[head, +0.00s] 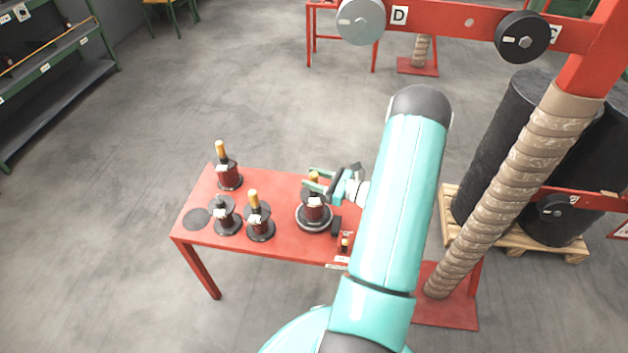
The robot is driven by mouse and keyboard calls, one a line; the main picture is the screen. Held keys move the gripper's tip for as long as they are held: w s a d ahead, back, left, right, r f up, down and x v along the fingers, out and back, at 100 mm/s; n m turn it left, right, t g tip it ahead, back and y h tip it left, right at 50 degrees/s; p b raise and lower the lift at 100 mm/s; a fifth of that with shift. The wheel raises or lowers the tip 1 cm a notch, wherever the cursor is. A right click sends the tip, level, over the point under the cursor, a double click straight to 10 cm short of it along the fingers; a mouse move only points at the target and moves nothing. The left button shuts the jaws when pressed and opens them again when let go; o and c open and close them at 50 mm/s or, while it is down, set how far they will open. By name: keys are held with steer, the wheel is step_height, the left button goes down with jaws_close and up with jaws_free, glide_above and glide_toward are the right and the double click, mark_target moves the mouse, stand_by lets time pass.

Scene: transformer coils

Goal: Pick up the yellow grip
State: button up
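A yellow grip (313,176) stands upright on top of a dark red coil (314,209), which sits on a round grey base on the red table (285,183). My gripper (315,178) is at this grip, coming from the right. Its two light green fingers look apart, with the grip between them; whether they touch it is too small to tell. Other yellow grips stand on the back-left coil (228,175) and the front-middle coil (260,221). The front-left coil (225,213) shows no yellow grip.
A small device with a yellow top (345,243) is at the table's front right. A dark round disc (196,219) lies at the left end. A red stand with a wrapped post (510,180) and black drums on a pallet are to the right.

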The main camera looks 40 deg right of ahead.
jaws_close()
